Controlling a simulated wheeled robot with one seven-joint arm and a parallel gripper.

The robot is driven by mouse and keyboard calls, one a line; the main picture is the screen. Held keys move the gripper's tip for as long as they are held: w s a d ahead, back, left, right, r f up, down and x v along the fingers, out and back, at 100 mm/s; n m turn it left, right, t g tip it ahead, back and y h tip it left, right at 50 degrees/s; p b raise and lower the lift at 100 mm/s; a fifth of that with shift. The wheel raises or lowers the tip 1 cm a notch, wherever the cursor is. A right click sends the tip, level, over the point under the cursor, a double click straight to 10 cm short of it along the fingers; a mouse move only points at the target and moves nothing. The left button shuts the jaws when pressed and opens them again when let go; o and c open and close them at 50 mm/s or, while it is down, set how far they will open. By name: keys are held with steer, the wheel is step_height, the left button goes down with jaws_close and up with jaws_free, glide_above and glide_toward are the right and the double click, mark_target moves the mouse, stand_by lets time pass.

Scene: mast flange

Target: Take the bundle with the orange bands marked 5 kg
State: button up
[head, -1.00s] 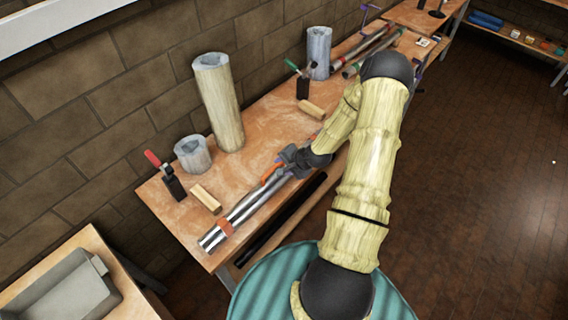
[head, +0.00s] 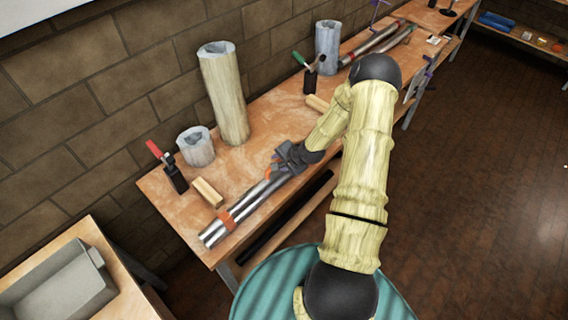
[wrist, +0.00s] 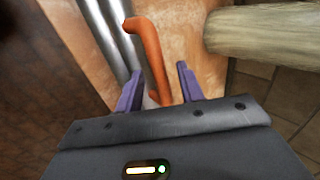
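No weight marking is legible. The tubes show in the wrist view (wrist: 104,35), left of an orange bent handle (wrist: 150,50). My gripper (head: 281,162) is over the far part of the bundle and hides some of it. In the wrist view my gripper (wrist: 160,88) has its two purple fingers apart, with the handle's lower part seen between them. Contact cannot be told.
On the bench (head: 165,205) stand a tall cylinder (head: 224,95), a short hollow one (head: 196,147), a red-handled clamp (head: 170,168) and a wooden block (head: 207,192). Another tube bundle (head: 372,44) lies farther back. A grey bin (head: 65,290) sits at lower left.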

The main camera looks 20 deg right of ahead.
steer(key=shift+b+x, duration=0.55)
steer(key=shift+x, duration=0.6)
jaws_close()
steer(key=shift+r, duration=0.1)
steer(key=shift+r+p, duration=2.6)
steer(key=shift+r, duration=0.85)
steer(key=shift+a+f, duration=0.1)
steer(key=shift+a, duration=0.05)
